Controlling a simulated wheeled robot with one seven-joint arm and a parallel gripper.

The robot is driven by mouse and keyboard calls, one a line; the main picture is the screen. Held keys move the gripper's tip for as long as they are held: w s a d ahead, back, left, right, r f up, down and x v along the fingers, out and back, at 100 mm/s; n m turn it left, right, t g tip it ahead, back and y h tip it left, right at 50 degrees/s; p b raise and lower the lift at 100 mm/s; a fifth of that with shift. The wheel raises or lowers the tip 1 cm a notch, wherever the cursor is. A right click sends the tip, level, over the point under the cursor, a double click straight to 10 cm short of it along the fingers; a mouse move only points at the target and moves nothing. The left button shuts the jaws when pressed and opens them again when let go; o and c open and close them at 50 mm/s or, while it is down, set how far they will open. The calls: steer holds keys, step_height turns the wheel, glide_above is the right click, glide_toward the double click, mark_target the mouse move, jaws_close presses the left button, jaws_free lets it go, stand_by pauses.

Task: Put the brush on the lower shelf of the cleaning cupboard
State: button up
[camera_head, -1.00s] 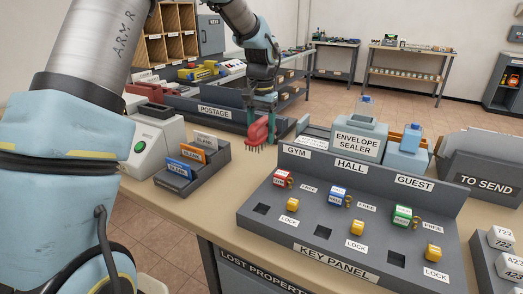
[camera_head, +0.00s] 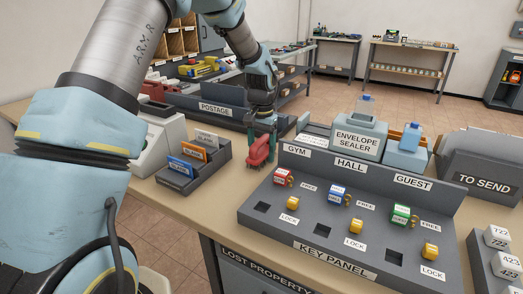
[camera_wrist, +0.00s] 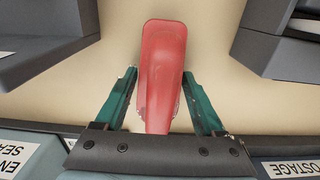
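The red brush (camera_head: 262,150) is low over the counter, between the card rack and the key panel. In the wrist view the brush (camera_wrist: 163,60) lies between my green fingers, its narrow end toward the palm. I cannot tell whether the bristles touch the counter. A dark open cupboard (camera_head: 505,85) stands on the floor at the far right, cut by the picture edge; its label is not readable.
The key panel (camera_head: 345,255) is right of the brush, with the envelope sealer (camera_head: 358,140) behind it. The card rack (camera_head: 190,178) and a white machine (camera_head: 160,140) are left. The postage unit (camera_head: 215,110) is behind. Bare counter (camera_head: 225,195) lies in front. Open floor leads toward the cupboard.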

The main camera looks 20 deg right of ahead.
steer(key=o, duration=0.3)
step_height(320, 180, up, 12)
steer(key=shift+r+b, duration=0.2)
steer(key=shift+b, duration=0.65)
